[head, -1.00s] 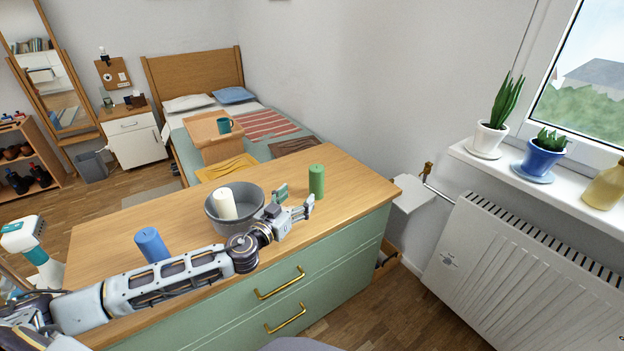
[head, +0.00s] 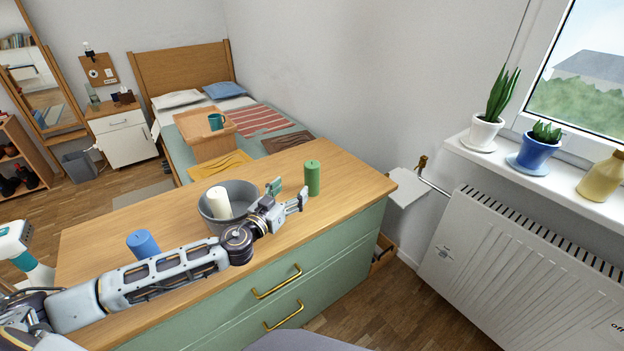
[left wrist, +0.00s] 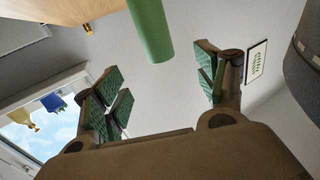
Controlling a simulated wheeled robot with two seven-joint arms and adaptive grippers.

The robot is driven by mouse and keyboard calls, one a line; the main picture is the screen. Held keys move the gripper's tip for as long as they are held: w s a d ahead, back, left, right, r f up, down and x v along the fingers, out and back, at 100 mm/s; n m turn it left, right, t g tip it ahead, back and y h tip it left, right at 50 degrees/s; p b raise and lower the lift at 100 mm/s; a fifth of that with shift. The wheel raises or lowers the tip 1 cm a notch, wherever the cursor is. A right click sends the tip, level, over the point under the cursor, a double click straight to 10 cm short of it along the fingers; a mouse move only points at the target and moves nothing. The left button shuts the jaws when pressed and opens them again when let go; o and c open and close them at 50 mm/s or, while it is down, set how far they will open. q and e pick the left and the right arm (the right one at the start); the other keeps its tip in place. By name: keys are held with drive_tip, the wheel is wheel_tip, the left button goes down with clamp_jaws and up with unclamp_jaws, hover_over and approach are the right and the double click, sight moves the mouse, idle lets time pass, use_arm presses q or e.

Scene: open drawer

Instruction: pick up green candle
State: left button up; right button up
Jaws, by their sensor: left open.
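The green candle (head: 312,178) stands upright on the wooden top of the green dresser (head: 345,172), near its right end. The candle's base meets the wooden top at the upper edge there. My right gripper is not in view.
A grey pot (head: 246,193) holding a white candle (head: 218,202) stands beside my left gripper. A blue candle (head: 143,244) stands behind my left arm. The dresser top right of the green candle is clear. A radiator (head: 520,270) stands farther right.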

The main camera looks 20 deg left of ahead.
sight(308, 173)
use_arm(q)
drive_tip(key=shift+x, duration=1.9)
drive_tip(key=shift+w+d, duration=0.2)
drive_tip(key=shift+w, duration=0.5)
drive_tip(key=shift+x, duration=1.05)
drive_tip(key=shift+w+d, duration=0.1)
drive_tip(key=shift+w, duration=0.2)
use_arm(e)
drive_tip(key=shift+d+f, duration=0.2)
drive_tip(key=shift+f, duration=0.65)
use_arm(q)
drive_tip(key=shift+w+r, duration=0.1)
drive_tip(key=shift+w, duration=0.05)
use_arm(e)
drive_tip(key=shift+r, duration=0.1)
